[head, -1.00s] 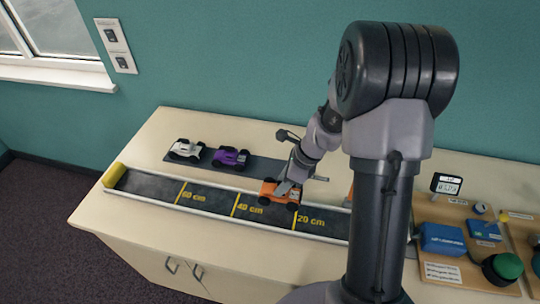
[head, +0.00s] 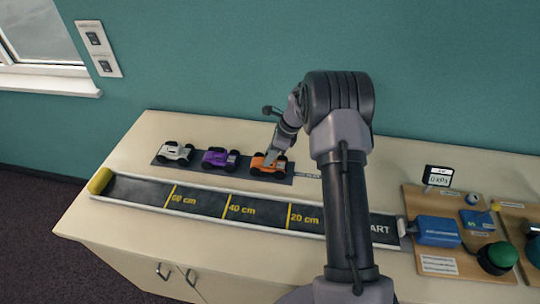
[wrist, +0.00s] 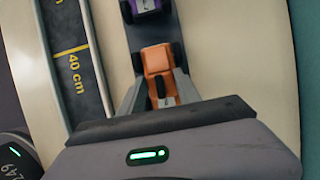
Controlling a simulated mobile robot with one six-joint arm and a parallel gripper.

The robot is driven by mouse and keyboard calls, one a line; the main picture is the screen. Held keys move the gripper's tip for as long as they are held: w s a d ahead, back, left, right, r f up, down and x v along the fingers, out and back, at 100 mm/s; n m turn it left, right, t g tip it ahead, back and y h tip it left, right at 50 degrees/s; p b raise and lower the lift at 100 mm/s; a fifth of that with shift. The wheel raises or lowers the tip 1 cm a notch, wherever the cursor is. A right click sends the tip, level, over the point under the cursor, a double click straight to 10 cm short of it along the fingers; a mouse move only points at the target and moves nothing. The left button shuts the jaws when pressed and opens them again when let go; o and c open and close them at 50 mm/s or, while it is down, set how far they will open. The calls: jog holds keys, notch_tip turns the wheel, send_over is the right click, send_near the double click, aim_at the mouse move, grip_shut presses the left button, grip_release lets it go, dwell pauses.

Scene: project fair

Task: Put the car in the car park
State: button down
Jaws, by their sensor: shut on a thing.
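The orange car (head: 268,163) is at the right part of the dark car park strip (head: 309,168), in line with the other cars. My gripper (head: 279,158) is shut on the orange car. In the wrist view the orange car (wrist: 159,70) sits between the fingers of my gripper (wrist: 158,92), over the dark strip (wrist: 140,33). I cannot tell whether its wheels touch the strip.
A white car (head: 175,152) and a purple car (head: 220,158) stand on the strip to the left. The marked track (head: 255,212) runs in front of it. A board with a blue box (head: 437,231) and a green button (head: 498,257) is at the right.

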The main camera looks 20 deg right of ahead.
jog(key=shift+s+f+b, duration=0.15)
jog(key=shift+f+b, duration=0.3)
jog(key=shift+f, duration=0.2)
jog(key=c, duration=1.2)
grip_release()
jog(key=o, duration=0.3)
jog(key=shift+o, duration=0.2)
